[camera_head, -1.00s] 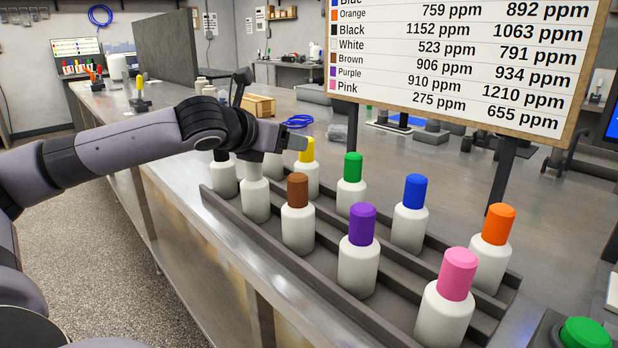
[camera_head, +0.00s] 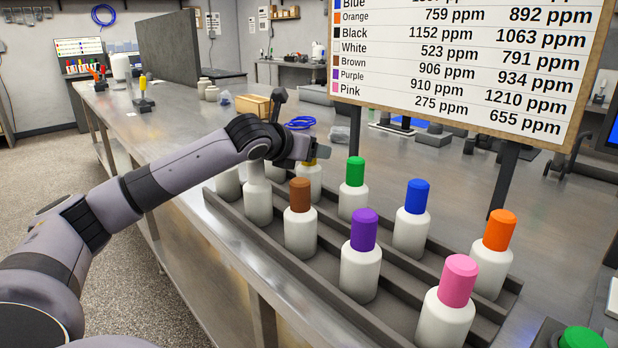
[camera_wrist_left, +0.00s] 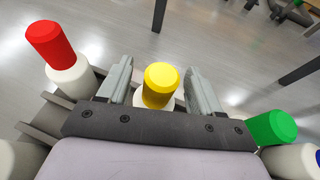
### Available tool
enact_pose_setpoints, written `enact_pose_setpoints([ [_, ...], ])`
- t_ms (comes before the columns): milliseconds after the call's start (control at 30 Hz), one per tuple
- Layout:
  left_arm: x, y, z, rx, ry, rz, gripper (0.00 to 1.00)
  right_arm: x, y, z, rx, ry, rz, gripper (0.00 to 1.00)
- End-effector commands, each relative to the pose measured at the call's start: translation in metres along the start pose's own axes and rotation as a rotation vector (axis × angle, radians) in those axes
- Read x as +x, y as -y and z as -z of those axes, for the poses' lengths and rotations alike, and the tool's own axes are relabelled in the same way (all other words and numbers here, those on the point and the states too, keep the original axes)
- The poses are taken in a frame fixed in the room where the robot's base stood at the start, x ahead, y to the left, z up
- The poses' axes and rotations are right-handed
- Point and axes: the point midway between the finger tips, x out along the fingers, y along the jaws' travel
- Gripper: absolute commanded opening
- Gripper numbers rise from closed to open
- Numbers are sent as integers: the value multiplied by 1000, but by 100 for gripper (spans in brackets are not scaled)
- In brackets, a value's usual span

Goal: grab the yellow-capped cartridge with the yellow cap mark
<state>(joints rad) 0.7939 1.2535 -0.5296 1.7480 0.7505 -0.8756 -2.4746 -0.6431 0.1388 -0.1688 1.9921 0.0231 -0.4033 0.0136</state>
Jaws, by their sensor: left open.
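The yellow-capped cartridge (camera_wrist_left: 161,84) stands upright in the rack, a white bottle with a yellow cap. In the left wrist view its cap lies between the two open fingers of my left gripper (camera_wrist_left: 160,85), with a gap visible on each side. In the head view my left gripper (camera_head: 312,150) is over this cartridge (camera_head: 308,182) and hides most of its yellow cap. My right gripper is in neither view.
The stepped grey rack (camera_head: 390,292) also holds green (camera_head: 354,172), brown (camera_head: 300,195), purple (camera_head: 364,230), blue (camera_head: 417,197), orange (camera_head: 499,230) and pink (camera_head: 460,280) capped cartridges. A red-capped one (camera_wrist_left: 50,45) stands beside the yellow one. A ppm board (camera_head: 450,60) stands behind.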

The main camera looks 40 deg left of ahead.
Motion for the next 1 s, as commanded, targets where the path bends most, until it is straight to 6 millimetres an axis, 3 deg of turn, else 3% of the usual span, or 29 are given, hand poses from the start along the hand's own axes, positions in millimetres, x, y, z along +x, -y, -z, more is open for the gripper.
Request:
enact_pose_setpoints([
  [200, 18, 1, 0, 1, 1, 1, 65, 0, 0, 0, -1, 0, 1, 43],
  [467, 19, 1, 0, 2, 0, 0, 65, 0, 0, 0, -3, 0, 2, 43],
  [667, 19, 0, 0, 2, 0, 0, 3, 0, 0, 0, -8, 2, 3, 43],
  [1000, 18, 0, -2, 2, 2, 0, 0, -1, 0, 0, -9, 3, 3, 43],
])
